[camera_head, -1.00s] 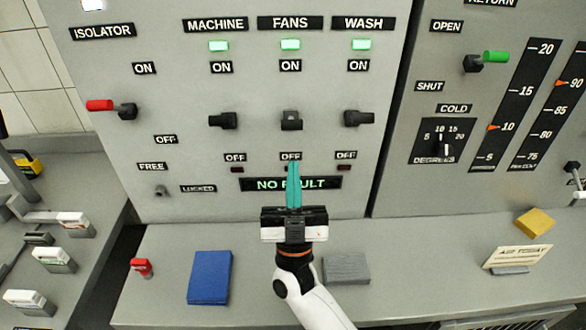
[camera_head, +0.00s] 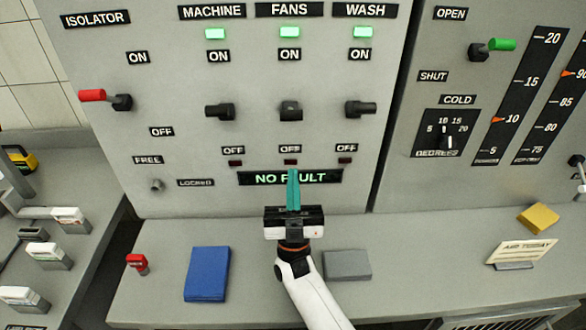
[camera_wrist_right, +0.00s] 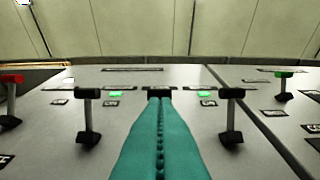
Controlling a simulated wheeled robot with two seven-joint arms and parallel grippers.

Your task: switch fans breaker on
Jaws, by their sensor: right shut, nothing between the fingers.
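In the right wrist view the closed fingers (camera_wrist_right: 160,110) point up the panel and mostly hide the fans lever. My left gripper is not in view.
The machine lever (camera_head: 220,111) and wash lever (camera_head: 360,109) stand either side of the fans lever, with green lamps lit. The red-handled isolator (camera_head: 106,98) is at left. A blue book (camera_head: 208,274) and a grey block (camera_head: 347,265) lie on the ledge.

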